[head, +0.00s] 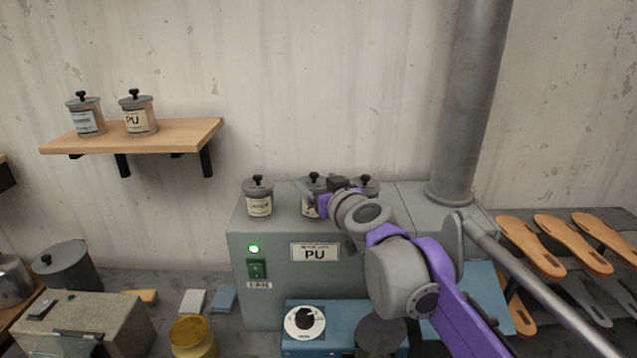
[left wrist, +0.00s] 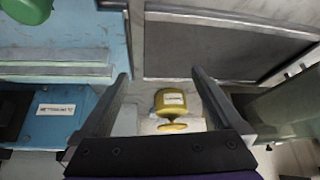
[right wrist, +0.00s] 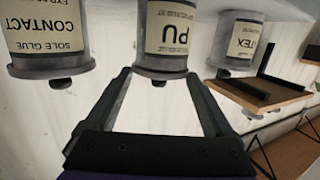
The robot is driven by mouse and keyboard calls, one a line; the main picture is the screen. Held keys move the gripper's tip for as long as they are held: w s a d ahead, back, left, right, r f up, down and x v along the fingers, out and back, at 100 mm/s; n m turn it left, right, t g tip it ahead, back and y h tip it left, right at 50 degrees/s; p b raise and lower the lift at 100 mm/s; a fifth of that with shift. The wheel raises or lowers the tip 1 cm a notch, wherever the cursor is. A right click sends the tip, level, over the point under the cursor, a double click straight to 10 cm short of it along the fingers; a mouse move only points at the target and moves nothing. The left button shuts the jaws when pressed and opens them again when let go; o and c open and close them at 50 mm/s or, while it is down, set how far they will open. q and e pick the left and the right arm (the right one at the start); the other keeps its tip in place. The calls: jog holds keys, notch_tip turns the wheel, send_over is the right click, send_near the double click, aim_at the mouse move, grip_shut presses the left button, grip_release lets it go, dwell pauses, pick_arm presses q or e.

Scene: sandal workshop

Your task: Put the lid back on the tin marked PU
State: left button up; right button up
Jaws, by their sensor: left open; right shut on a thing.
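The tin marked PU (right wrist: 170,30) stands in the middle of a row on the grey cabinet; the right wrist view shows it upside down. Its grey lid (right wrist: 158,72) has a black knob and looks seated on the tin, though I cannot tell whether a small gap is left. My right gripper (right wrist: 160,78) has its fingers on both sides of this lid and is shut on it. In the head view my right gripper (head: 322,188) partly covers the middle tin (head: 308,206). My left gripper (left wrist: 160,84) is open and empty, and out of the head view.
The LATEX tin (head: 258,197) and the CONTACT tin (right wrist: 48,30) stand on either side. Another PU tin (head: 139,116) is on the wall shelf (head: 180,135). A yellow tin (head: 192,337) stands below the cabinet (head: 262,228). A grey pipe (head: 475,100) rises at right.

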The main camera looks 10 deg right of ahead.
jog(key=o, duration=1)
jog(key=shift+o, duration=0.2)
jog(key=shift+r+p, duration=0.55)
jog(key=shift+r, duration=1.75)
pick_arm(q)
jog(key=shift+w+r, duration=0.55)
jog(key=shift+r, duration=0.3)
pick_arm(e)
jog(key=shift+r, duration=1.2)
jog(key=shift+c, duration=0.3)
grip_shut()
